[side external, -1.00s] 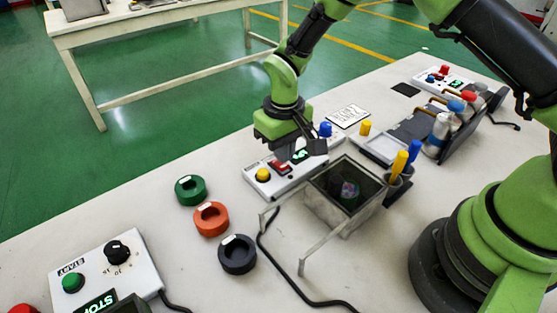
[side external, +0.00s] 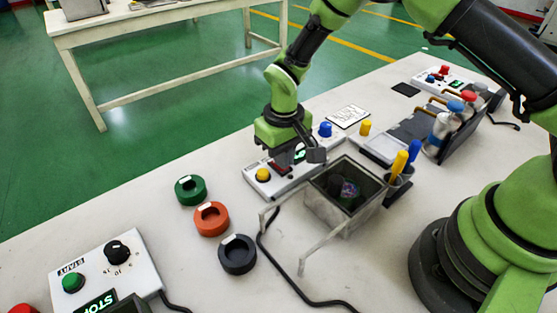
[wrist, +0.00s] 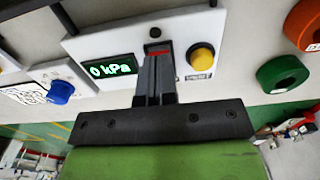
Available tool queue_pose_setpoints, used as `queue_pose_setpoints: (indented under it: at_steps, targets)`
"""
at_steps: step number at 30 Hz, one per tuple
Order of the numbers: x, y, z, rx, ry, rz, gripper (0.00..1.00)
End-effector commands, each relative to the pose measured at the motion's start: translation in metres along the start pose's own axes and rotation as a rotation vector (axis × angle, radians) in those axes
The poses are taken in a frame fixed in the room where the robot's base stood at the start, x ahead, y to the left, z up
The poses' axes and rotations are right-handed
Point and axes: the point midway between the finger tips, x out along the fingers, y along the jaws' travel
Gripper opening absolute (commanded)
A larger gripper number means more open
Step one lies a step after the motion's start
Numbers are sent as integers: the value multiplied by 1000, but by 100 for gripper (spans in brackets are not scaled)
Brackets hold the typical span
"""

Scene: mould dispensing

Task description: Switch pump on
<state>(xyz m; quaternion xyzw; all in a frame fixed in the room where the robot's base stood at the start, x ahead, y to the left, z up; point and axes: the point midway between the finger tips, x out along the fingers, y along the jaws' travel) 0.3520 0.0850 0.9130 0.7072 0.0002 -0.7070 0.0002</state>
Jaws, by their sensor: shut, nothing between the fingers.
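The pump box is a white panel (side external: 252,185) at the middle of the side view. In the wrist view it carries a red rocker switch (wrist: 158,47), a round yellow button (wrist: 202,57) and a green-lit display (wrist: 107,69) reading 0 kPa. My gripper (wrist: 158,62) is shut and empty, its fingertips at the red switch and covering part of it. The wrist view does not settle whether they touch. In the side view my gripper (side external: 285,163) points down over the panel, partly hiding the switch and display.
A blue knob (side external: 325,129) is behind the gripper. An open-topped metal box (side external: 322,207) stands close in front. Green (side external: 190,189), orange (side external: 211,218) and dark (side external: 237,254) rings lie to the left. A START/STOP box (side external: 134,262) is at front left.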

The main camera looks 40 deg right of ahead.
Motion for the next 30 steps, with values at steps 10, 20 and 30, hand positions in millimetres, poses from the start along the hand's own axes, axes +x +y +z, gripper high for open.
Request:
queue_pose_setpoints:
  at_steps: [10,20,30]
  targets:
    - [5,0,0,0,0,0,0]
    - [-11,0,0,0,2,-1,0]
    - [-40,0,0,1,2,-1,0]
